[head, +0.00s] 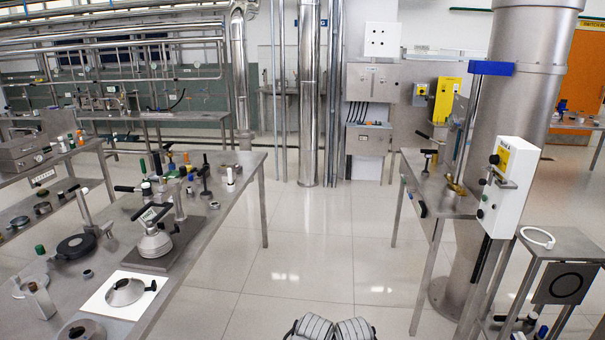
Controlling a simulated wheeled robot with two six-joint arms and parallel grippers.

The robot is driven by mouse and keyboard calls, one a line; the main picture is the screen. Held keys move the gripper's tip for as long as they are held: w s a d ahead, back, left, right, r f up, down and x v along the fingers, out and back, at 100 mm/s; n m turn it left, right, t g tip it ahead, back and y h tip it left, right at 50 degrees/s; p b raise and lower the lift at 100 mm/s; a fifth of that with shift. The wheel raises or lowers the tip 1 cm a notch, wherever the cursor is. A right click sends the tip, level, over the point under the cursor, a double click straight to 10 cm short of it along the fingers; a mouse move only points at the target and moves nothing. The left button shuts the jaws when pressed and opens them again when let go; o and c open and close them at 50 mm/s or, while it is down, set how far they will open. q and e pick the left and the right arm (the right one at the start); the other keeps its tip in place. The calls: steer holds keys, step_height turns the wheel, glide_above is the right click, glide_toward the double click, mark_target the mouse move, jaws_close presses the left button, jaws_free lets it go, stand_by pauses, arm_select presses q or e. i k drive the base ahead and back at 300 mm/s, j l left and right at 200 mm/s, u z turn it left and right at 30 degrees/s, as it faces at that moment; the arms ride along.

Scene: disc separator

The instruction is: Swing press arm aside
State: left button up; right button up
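A metal conical bowl (155,242) sits on a plate on the long left bench. A press arm (152,212) lies across above it, joined at its right to an upright post (179,202). A black T-shaped handle (146,188) stands over the arm. Whether the press touches the bowl cannot be told from here. Two rounded silver parts of my own body (333,328) show at the bottom edge. Neither gripper can be made out, and both are well away from the press.
The left bench (228,212) also holds a cone with a black knob (125,292) on a white mat, a dark ring (75,246) and several small tools. A right-hand table (440,196) stands beside a large steel column (525,90). The tiled floor (315,240) between them is clear.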

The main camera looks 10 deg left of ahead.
mark_target(173, 185)
steer(key=i+u, duration=0.3)
steer(key=i, duration=0.15)
steer(key=i+l+u, duration=0.25)
steer(key=i, duration=0.2)
steer(key=i+l+u, duration=0.45)
steer(key=i+u, duration=0.3)
steer(key=i+l+u, duration=0.3)
steer(key=u, duration=0.15)
steer(key=i+l+u, duration=0.3)
steer(key=u, duration=0.15)
steer(key=k+l, duration=0.05)
steer(key=l, duration=0.05)
